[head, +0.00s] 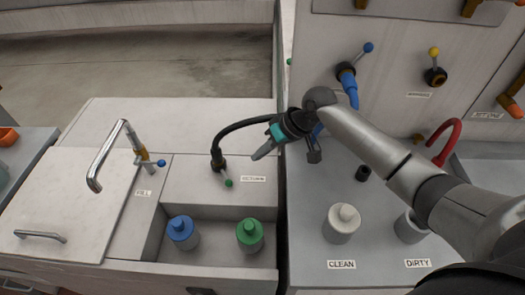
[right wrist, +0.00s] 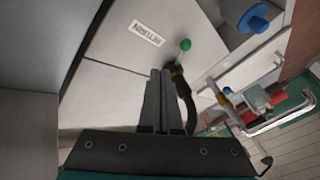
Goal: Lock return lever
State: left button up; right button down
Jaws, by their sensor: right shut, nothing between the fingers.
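The return lever is a short rod with a green knob (head: 229,183), at the foot of a black hose beside the RETURN label (head: 252,179). In the right wrist view the green knob (right wrist: 186,44) stands just beyond the fingertips, slightly right of them. My right gripper (head: 256,156) is shut and empty, above and to the right of the lever in the head view. My left gripper is not in view.
The black hose (head: 240,126) arches behind the lever. A metal tap (head: 105,155) and blue-knobbed fill lever (head: 161,163) are left.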

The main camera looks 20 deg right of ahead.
aim_at(225, 178)
jog(key=b+x, duration=0.1)
jog(key=x, duration=0.5)
jog(key=shift+s+a, duration=0.2)
jog(key=shift+a, duration=0.95)
jog(key=shift+s+a+f, duration=0.1)
jog(key=shift+a+f, duration=0.1)
jog(key=shift+a, duration=0.45)
